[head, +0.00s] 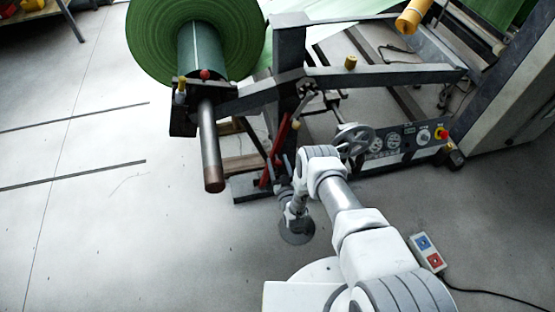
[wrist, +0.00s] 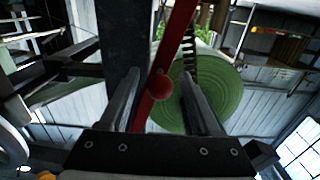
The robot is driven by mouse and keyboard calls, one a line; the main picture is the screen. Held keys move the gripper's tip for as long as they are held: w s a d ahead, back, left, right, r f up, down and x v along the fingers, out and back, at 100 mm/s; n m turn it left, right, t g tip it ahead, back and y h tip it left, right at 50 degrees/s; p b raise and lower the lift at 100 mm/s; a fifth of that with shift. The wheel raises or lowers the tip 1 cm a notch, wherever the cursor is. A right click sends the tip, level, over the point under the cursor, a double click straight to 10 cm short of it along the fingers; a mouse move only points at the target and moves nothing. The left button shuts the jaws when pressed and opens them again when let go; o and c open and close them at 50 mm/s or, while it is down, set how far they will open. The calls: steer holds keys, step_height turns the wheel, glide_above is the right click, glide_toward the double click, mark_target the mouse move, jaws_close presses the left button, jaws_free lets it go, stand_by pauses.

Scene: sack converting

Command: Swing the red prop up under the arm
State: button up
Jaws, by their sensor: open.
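The red prop (head: 275,152) is a slim bar standing at a slant beside the dark upright post of the roll stand in the head view. In the wrist view the red prop (wrist: 178,35) runs slantwise between my fingers, with a round red knob (wrist: 160,87) on it. My gripper (wrist: 160,77) is open, one finger on each side of the prop; I cannot tell whether either touches it. The arm (head: 385,76) is the long dark beam bearing the green roll (head: 150,40). My gripper is hard to make out in the head view.
A dark post (wrist: 115,38) rises close by my left finger, and a coil spring (wrist: 189,50) hangs behind the prop. The roll's shaft (head: 210,150) juts toward me. A handwheel (head: 356,141) and gauge panel (head: 395,143) stand to the right.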

stand_by(0.3)
steer(key=shift+w, duration=0.1)
jaws_close()
stand_by(1.2)
